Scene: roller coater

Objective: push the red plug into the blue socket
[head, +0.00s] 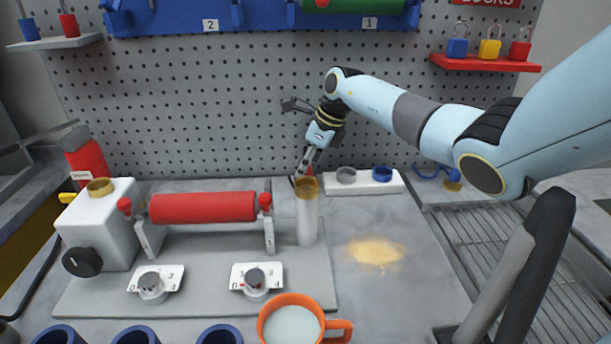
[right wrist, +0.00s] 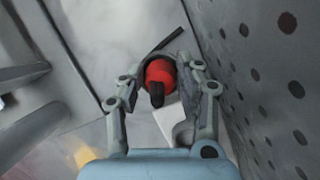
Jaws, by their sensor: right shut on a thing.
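The red plug (right wrist: 160,75) is between the fingers of my right gripper (right wrist: 162,90) in the right wrist view, with a dark stub on it. In the head view only a bit of red shows at the tip of my right gripper (head: 307,168), behind the top of a pale cylinder. The blue socket (head: 382,173) is a round ring at the right end of a white block (head: 362,187) near the pegboard. The gripper is left of the blue socket and apart from it. My left gripper is not in view.
A grey socket (head: 346,175) is on the same block, left of the blue one. The pale brass-topped cylinder (head: 307,215) stands in front of the gripper. The pegboard (head: 230,110) rises close behind. A red roller (head: 203,207) is at left, an orange mug (head: 292,320) in front.

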